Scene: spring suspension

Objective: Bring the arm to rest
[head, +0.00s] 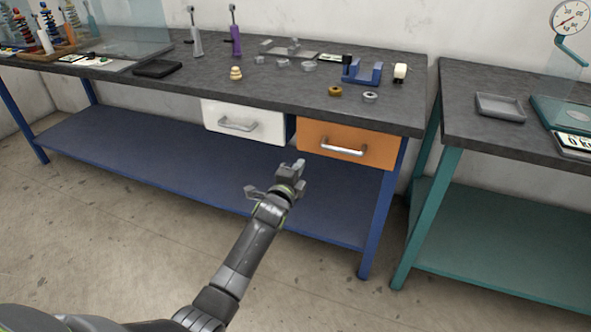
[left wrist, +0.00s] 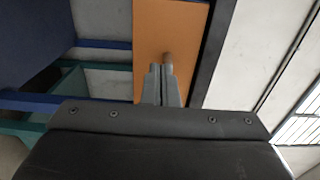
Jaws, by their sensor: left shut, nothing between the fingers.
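My left arm reaches out from the lower left in the head view. Its gripper (head: 293,168) is in front of the workbench, a little below the drawers. In the left wrist view the gripper's fingers (left wrist: 162,84) are together and empty, in front of the orange drawer (left wrist: 147,30). The orange drawer (head: 348,144) with its metal handle (head: 343,150) is at the bench's right end, and the white drawer (head: 243,122) is left of it. The gripper appears apart from both. My right gripper is not in view.
The dark workbench top (head: 200,85) holds a blue tape dispenser (head: 362,71), rings and small parts. A blue lower shelf (head: 150,150) runs beneath. A second bench (head: 470,120) with teal legs stands to the right, bearing a grey tray (head: 500,107). The floor in front is clear.

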